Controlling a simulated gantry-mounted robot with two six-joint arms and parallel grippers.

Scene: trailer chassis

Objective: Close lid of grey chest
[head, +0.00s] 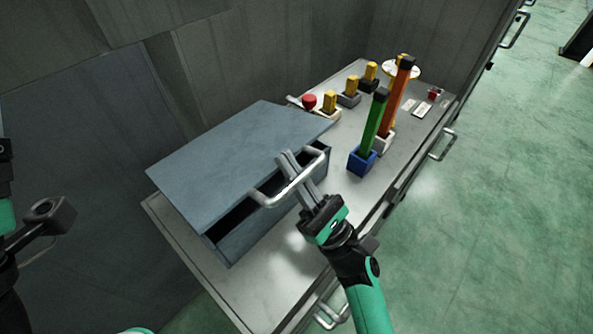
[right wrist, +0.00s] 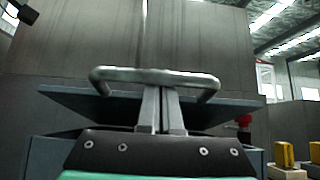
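The grey chest (head: 240,238) stands on a metal worktop. Its flat blue-grey lid (head: 235,160) is tilted slightly, with a dark gap along the front between lid and body. The lid also shows edge-on in the right wrist view (right wrist: 75,98). A metal bar handle (head: 315,166) juts from the front of the lid; it also shows in the right wrist view (right wrist: 155,75). My right gripper (head: 287,163) is at the handle, its two fingers close together and reaching past the bar, not visibly clamping it. Whether they touch it is unclear.
A blue holder (head: 361,162) with a green stick and a white holder with an orange stick (head: 400,90) stand right of the chest. A red knob (head: 309,101) and several yellow-topped blocks (head: 329,102) sit behind. Grey walls enclose the back and left.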

